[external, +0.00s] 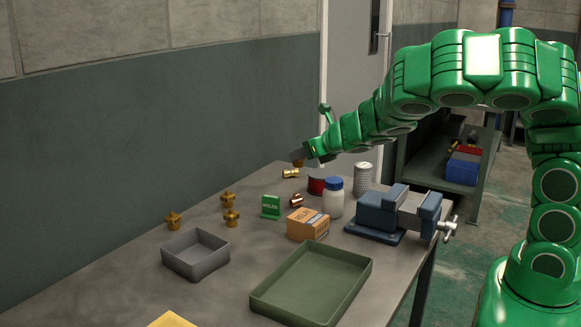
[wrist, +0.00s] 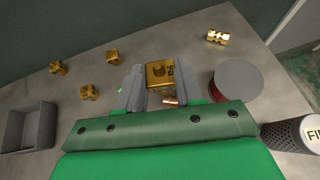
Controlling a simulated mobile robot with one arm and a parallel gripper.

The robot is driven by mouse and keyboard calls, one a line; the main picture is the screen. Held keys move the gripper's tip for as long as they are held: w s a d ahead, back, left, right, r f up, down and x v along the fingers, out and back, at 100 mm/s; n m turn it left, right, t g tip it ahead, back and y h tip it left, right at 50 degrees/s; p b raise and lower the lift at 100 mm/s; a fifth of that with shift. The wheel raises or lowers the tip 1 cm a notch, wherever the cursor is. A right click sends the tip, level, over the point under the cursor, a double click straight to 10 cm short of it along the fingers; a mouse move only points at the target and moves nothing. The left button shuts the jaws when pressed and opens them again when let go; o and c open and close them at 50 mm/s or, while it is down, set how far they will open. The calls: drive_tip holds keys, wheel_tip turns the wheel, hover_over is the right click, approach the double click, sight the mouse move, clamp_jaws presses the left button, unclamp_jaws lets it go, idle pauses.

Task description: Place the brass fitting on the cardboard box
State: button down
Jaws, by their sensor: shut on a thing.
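My gripper (external: 300,156) is shut on a brass fitting (wrist: 160,73), which sits between the two fingers in the wrist view. In the external view only a little of that fitting (external: 298,163) shows below the fingers, above the far part of the table. The orange-brown cardboard box (external: 307,224) stands on the table, nearer the camera and below my gripper. Its top looks clear. The box is hidden in the wrist view.
Three other brass fittings (external: 228,198) stand at left. A brass coupling (external: 290,173), copper fitting (external: 296,201), green box (external: 270,207), red spool (external: 316,186), white jar (external: 333,197) and blue vise (external: 395,212) surround the cardboard box. Grey (external: 195,262) and green (external: 268,303) trays lie in front.

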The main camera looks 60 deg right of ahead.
drive_tip(key=s+a+r+m+g+h, duration=0.35)
drive_tip(key=s+a+m, duration=0.25)
drive_tip(key=s, duration=0.6)
drive_tip(key=s+a+r+m+g+h, duration=0.35)
drive_tip(key=s+a+m+h, duration=0.2)
drive_tip(key=s, duration=0.55)
hover_over(307, 219)
drive_tip(key=s, duration=0.1)
drive_tip(key=f, duration=0.9)
drive_tip(key=shift+s, duration=0.2)
drive_tip(key=shift+w+f, duration=0.65)
drive_tip(key=shift+f, duration=0.2)
drive_tip(key=shift+a+f, duration=0.1)
drive_tip(key=shift+f, duration=1.4)
drive_tip(key=c, duration=0.7)
unclamp_jaws()
drive_tip(key=shift+c, duration=0.2)
